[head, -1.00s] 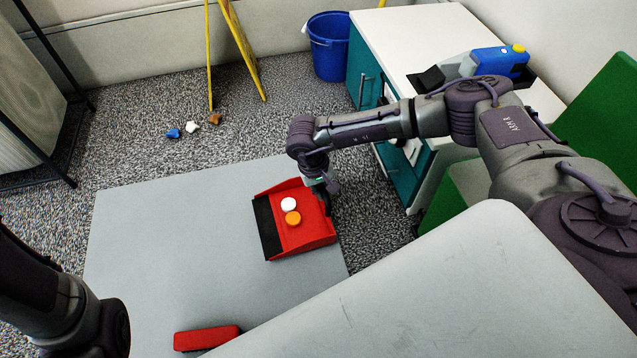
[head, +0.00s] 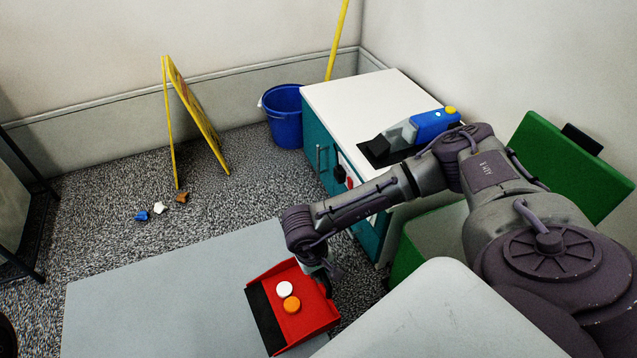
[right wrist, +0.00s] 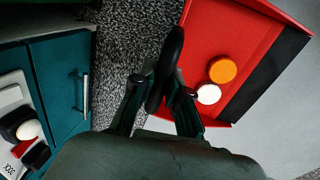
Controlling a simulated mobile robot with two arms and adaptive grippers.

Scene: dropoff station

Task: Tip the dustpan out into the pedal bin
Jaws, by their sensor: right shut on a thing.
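The red dustpan (head: 312,322) with a black front lip is low in the head view, level-looking. A white disc (head: 284,289) and an orange disc (head: 291,305) lie in it. My right gripper (head: 322,272) is shut on its handle; the black handle (right wrist: 172,55) shows between the fingers in the right wrist view. I cannot tell whether the pan touches the mat. A green bin (head: 405,262) with a raised green lid (head: 568,165), seemingly the pedal bin, stands right of the pan, partly hidden by my right arm. My left gripper is out of view.
A grey mat (head: 150,310) lies on the speckled floor. A teal cabinet with a white top (head: 350,100) stands behind the bin, bearing a blue handheld device (head: 432,124). A blue bucket (head: 284,118), yellow sign (head: 195,115) and small litter (head: 160,207) are farther back.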

